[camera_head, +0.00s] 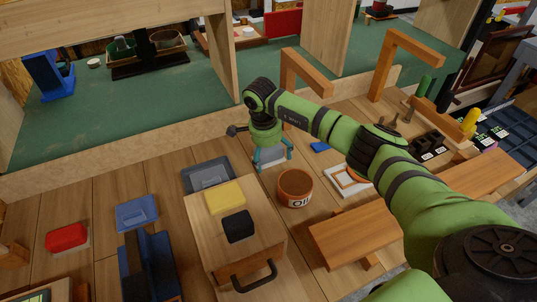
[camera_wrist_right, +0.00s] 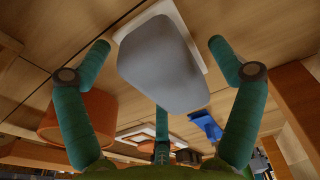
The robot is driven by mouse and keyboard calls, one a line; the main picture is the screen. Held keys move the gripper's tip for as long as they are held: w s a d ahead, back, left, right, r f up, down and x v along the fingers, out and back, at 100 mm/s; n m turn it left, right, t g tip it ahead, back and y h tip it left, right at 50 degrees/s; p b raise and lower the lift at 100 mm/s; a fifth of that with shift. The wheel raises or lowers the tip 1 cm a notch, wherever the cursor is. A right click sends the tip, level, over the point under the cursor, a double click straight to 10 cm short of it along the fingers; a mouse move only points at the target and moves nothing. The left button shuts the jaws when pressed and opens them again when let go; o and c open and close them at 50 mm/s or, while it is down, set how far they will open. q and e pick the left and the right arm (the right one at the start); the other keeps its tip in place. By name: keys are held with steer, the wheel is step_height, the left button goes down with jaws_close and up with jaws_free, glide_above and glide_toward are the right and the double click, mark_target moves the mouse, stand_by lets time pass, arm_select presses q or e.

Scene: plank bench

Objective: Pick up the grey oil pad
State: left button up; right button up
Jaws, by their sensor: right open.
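The grey oil pad (camera_wrist_right: 160,65) is a smooth rounded block in front of a pale, white-edged base in the right wrist view. My right gripper (camera_wrist_right: 158,50) is open, with its teal fingers spread on either side of the pad and one finger below it in the picture. I see gaps between the side fingers and the pad. In the head view the right gripper (camera_head: 272,162) points down over the bench, and the grey pad (camera_head: 271,155) shows partly between the fingers. My left gripper is not in view.
A brown pot with lettering (camera_head: 295,188) stands close by the right gripper. A wooden box (camera_head: 230,245) carries a yellow block (camera_head: 225,197) and a black block (camera_head: 238,226). A grey tray (camera_head: 208,176) lies to the left, a white frame (camera_head: 349,181) to the right.

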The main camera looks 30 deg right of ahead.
mark_target(270, 150)
steer(key=c, duration=1.2)
steer(key=shift+r+p, duration=0.45)
steer(key=shift+p, duration=0.1)
step_height(270, 150, up, 9)
steer(key=b, duration=0.3)
steer(key=shift+f, duration=0.15)
steer(key=shift+r, duration=0.5)
steer(key=o, duration=0.4)
steer(key=shift+c, duration=1)
